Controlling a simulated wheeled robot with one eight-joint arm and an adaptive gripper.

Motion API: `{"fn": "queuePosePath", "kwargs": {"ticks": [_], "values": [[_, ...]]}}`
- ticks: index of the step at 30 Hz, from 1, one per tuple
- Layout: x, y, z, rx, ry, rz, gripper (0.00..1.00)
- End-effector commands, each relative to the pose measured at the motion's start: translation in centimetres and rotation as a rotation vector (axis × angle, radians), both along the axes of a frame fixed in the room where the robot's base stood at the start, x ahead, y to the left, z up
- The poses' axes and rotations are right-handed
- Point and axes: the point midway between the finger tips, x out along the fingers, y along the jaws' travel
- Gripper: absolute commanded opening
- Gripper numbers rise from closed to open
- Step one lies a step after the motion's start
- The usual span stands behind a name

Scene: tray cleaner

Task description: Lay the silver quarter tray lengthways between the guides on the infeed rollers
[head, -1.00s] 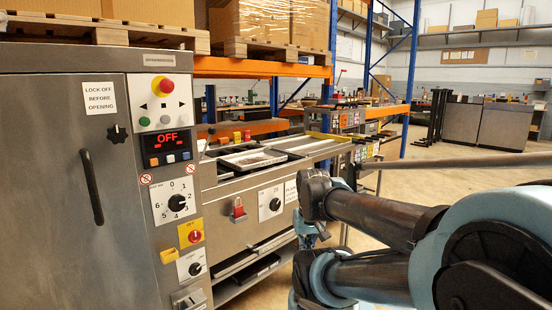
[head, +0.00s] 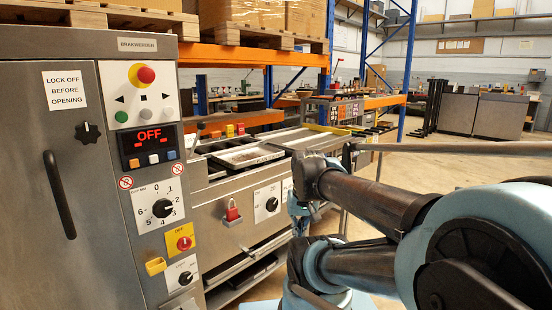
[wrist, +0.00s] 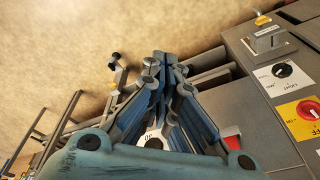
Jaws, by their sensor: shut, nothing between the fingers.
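The steel cabinet with a control panel (head: 152,150) showing OFF stands at left. Dark trays (head: 255,272) lie on the lower shelf. Open floor (head: 470,165) lies to the right.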

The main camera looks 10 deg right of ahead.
Motion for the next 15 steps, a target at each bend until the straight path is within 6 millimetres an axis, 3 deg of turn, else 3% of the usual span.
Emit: {"fn": "queuePosePath", "kwargs": {"ticks": [8, 15], "values": [[6.2, 1.2, 5.8, 0.202, 0.048, -0.377, 0.0], [12.8, 1.1, 10.1, 0.386, 0.118, -0.724, 0.0]]}}
